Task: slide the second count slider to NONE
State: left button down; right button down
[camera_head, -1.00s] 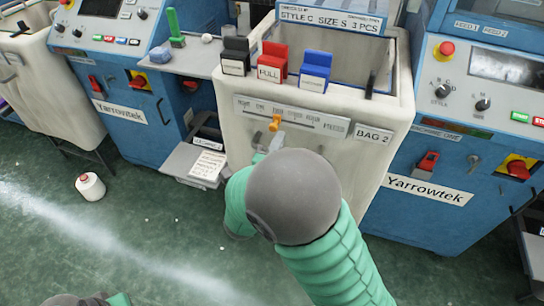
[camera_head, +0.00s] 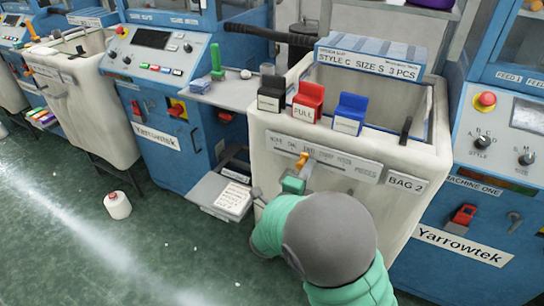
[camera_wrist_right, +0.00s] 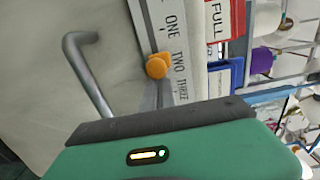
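The orange slider knob (camera_head: 302,160) sits on the pale count plate (camera_head: 345,166) on the front of the white bin marked BAG 2 (camera_head: 404,183). In the right wrist view the knob (camera_wrist_right: 157,66) stands beside the printed words, around ONE and TWO. NONE is at the left end of the plate in the head view. My right gripper (camera_head: 293,186), teal with a grey rounded wrist, is just below the knob, very close to it. Whether it touches the knob or is open cannot be told. My left gripper is out of view.
Black, red and blue labelled blocks (camera_head: 308,102) line the bin's front rim. A grey bent handle (camera_wrist_right: 88,70) is near the gripper in the wrist view. Blue Yarrowtek machines (camera_head: 165,100) stand on both sides. A white yarn cone (camera_head: 117,205) is on the green floor.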

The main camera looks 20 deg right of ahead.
aim_at(290, 153)
jog(key=shift+w+a, duration=1.4)
jog(key=shift+w, duration=0.2)
jog(key=shift+w+a, duration=1.35)
jog(key=shift+w, duration=0.25)
jog(key=shift+s+d+b, duration=0.35)
jog(key=shift+s+b, duration=0.05)
jog(key=shift+s, duration=0.1)
jog(key=v, duration=0.8)
